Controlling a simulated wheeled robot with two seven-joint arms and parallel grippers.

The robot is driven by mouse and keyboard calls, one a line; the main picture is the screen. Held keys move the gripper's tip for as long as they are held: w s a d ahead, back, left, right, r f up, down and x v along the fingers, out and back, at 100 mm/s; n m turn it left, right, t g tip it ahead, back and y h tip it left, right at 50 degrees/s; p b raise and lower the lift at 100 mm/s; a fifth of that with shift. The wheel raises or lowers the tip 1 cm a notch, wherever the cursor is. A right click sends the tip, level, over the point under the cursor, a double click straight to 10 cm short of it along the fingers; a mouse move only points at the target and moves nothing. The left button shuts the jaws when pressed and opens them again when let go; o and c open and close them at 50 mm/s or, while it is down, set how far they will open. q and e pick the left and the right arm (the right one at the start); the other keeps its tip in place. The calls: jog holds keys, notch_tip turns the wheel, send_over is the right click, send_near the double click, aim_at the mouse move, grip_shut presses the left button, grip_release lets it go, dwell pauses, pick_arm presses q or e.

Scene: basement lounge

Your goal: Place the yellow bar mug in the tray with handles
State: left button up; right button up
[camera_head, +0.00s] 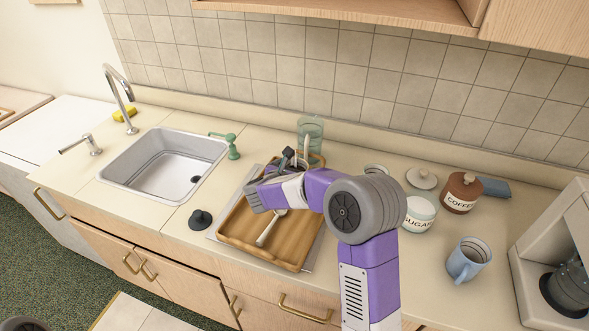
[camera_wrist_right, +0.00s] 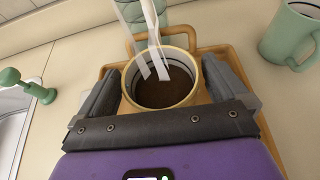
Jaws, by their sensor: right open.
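The yellow bar mug (camera_wrist_right: 133,84) shows in the right wrist view with its round rim and dark inside facing up. Pale strip-like utensils rise at its far side. My right gripper (camera_wrist_right: 165,88) is open, with one dark finger on each side of the mug. In the head view, my right gripper (camera_head: 268,188) is over the back part of the wooden tray with handles (camera_head: 262,257), and my arm hides much of the mug. The mug appears within the tray's outline; its base is hidden, so I cannot tell if it rests there. My left gripper is not in view.
A spatula (camera_head: 268,228) lies in the tray. A green glass (camera_head: 311,128) stands behind. The sink (camera_head: 165,160) and a black stopper (camera_head: 200,219) are left. Sugar (camera_head: 419,213) and coffee (camera_head: 461,192) jars and a blue mug (camera_head: 468,261) stand right.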

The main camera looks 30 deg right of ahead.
jog(key=shift+s+a+r, duration=0.1)
jog(key=shift+a+r, duration=0.1)
jog(key=shift+r, duration=0.1)
jog(key=p+v, duration=0.1)
jog(key=v, duration=1)
jog(key=shift+s+a+p, duration=0.2)
jog(key=shift+p, duration=0.1)
